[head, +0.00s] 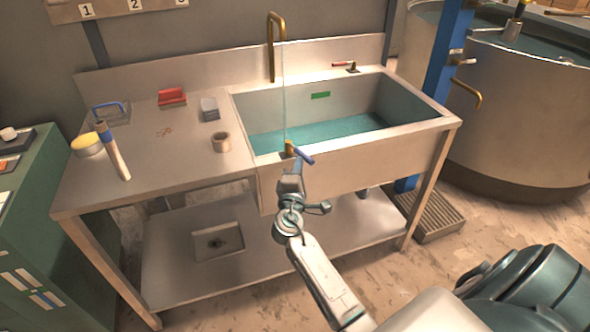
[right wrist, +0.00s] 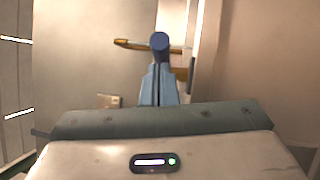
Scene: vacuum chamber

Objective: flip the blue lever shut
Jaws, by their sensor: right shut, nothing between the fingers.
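The blue lever (head: 301,154) sits on a brass valve (head: 290,148) at the front rim of the sink. It points toward the front right in the head view. In the right wrist view the lever (right wrist: 160,42) shows nearly end-on as a round blue tip, just beyond the fingertips. My right gripper (head: 294,170) is shut and empty, just below and in front of the lever; its fingers (right wrist: 157,82) are together. I cannot tell whether they touch the lever. My left gripper is not in view.
A thin stream of water falls from the brass faucet (head: 271,45) into the sink (head: 350,154). A tape roll (head: 221,142), a grey block (head: 209,109) and a red brush-like item (head: 172,97) lie on the counter (head: 165,165). A blue post (head: 446,60) stands right of the sink.

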